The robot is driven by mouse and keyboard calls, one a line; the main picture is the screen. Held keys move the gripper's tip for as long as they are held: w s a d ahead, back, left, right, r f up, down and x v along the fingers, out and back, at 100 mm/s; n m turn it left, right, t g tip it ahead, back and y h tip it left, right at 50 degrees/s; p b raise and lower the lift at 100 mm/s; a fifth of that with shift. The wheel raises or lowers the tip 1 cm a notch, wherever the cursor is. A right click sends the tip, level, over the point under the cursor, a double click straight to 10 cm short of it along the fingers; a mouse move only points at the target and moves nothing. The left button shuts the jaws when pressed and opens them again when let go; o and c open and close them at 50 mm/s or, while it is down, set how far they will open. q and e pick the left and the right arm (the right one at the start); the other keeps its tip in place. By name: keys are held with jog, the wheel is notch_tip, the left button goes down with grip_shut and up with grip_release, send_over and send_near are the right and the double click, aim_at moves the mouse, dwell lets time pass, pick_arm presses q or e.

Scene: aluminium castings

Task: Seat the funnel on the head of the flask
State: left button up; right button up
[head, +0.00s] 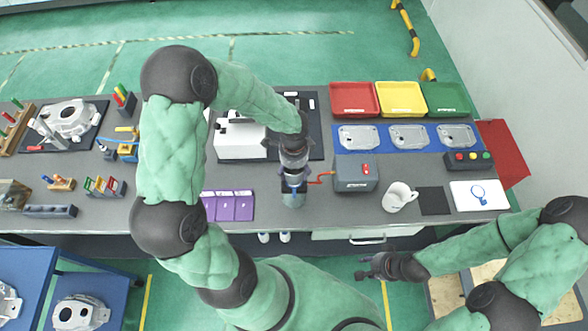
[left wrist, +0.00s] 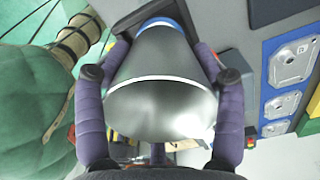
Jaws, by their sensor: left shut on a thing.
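My left gripper (head: 292,186) is over the front middle of the bench and points down. In the head view a pale blue-grey piece (head: 293,201) shows just below the gripper. I cannot tell whether it is the flask or whether the two touch. My right gripper (head: 366,268) is empty and open, off the bench front.
A grey box (head: 356,174) with a red lead stands right of my left gripper, with a white mug (head: 398,197) beyond it. Purple cards (head: 228,206) lie to the left. A white machine (head: 238,140) is behind. Red, yellow and green trays (head: 401,84) line the back.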

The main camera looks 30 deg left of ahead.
pick_arm(q)
jog(key=shift+f+b, duration=0.85)
jog(key=shift+f, duration=0.2)
jog(key=o, duration=1.3)
jog(key=shift+r, duration=0.1)
notch_tip(320, 180, up, 12)
